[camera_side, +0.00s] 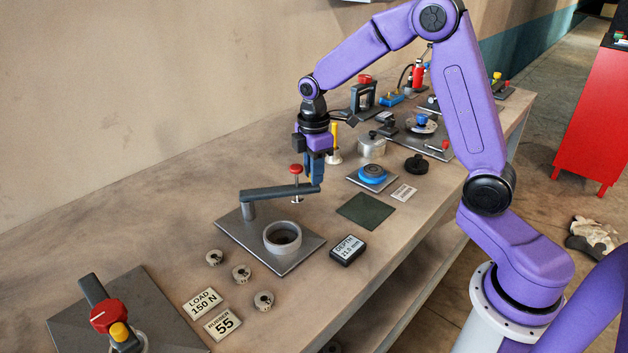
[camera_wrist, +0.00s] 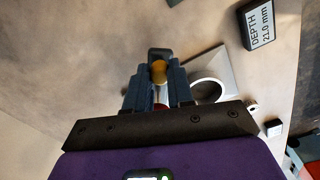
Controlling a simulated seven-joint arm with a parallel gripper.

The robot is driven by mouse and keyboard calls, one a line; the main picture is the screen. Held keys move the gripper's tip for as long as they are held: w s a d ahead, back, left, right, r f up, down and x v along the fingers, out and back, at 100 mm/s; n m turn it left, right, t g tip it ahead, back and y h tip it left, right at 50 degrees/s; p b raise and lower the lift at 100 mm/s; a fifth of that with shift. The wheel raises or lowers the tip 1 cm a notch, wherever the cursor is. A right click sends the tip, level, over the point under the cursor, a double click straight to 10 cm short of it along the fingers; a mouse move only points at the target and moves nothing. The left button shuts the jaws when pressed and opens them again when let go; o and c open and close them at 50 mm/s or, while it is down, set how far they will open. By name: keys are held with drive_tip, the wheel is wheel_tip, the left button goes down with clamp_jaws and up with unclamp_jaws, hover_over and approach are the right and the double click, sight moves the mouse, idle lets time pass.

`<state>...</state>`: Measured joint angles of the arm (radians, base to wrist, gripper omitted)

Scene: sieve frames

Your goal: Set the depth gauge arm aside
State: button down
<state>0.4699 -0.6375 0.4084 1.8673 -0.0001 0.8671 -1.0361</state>
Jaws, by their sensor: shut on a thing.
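The depth gauge arm (camera_side: 272,192) is a dark grey bar on a short post at the back left of a grey base plate (camera_side: 238,228). A plunger with a red knob (camera_side: 296,169) passes through the bar. A pale ring-shaped cup (camera_side: 283,232) stands on the plate. The bar extends behind and to the right of the cup. My gripper (camera_side: 315,184) points down at the bar's free right end. In the wrist view, its fingers (camera_wrist: 158,88) are shut on a brass-coloured knob (camera_wrist: 158,71) at the arm's end. The exact contact is partly hidden.
A depth readout (camera_side: 348,250) showing 21.0 mm lies right of the plate. Several small rings and label cards (camera_side: 204,303) lie in front. A dark green mat (camera_side: 365,211) and a blue round dish (camera_side: 372,174) are to the right.

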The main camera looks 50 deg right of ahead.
drive_tip(key=w+d+n, duration=0.3)
drive_tip(key=w+n, duration=0.3)
drive_tip(key=w, duration=0.2)
drive_tip(key=shift+w+n, duration=0.3)
drive_tip(key=shift+w, duration=0.05)
drive_tip(key=shift+r, duration=0.1)
drive_tip(key=shift+a, duration=0.1)
drive_tip(key=c, duration=1)
unclamp_jaws()
wheel_tip(320, 180, up, 17)
drive_tip(key=shift+r, duration=0.15)
drive_tip(key=shift+s, duration=0.1)
